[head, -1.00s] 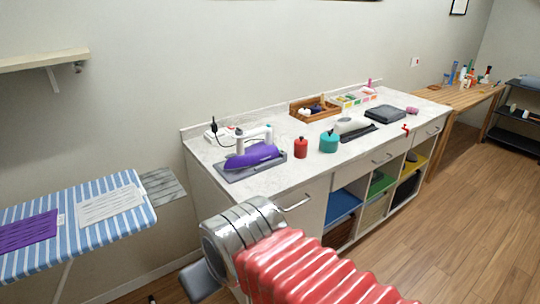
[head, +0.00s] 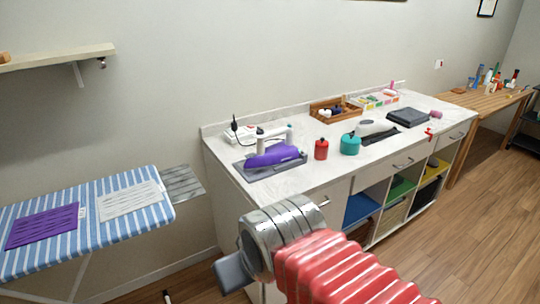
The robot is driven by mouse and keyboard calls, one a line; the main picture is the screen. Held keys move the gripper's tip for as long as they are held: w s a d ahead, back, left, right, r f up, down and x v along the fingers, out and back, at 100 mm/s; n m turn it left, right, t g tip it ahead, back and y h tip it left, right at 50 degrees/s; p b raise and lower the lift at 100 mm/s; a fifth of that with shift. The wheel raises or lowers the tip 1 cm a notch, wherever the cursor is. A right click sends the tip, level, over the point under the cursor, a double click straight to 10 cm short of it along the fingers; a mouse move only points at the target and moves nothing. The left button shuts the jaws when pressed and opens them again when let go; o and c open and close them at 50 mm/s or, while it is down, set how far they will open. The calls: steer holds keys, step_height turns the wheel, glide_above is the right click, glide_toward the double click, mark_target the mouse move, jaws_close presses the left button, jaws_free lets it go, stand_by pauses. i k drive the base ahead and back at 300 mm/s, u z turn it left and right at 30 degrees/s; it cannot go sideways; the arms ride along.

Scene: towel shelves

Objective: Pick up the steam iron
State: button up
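The steam iron (head: 273,155) is purple with a white handle. It lies on a grey rest mat (head: 258,174) at the near left end of the white counter. My arm reaches in from the bottom right, with a red ribbed sleeve and a silver cuff. A small grey part at the arm's end (head: 232,272) shows low in the picture, in front of the counter and well apart from the iron. The fingertips cannot be made out, so I cannot tell whether my gripper is open or shut.
A red bottle (head: 321,149) and a teal pot (head: 350,144) stand right of the iron. A white device with a black plug (head: 237,134) sits behind it. A striped ironing board (head: 88,238) with cloths stands at left. The wooden floor (head: 470,235) at right is clear.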

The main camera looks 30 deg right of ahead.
mark_target(280, 153)
steer(key=u, duration=0.05)
steer(key=i, duration=0.95)
steer(key=z, duration=0.05)
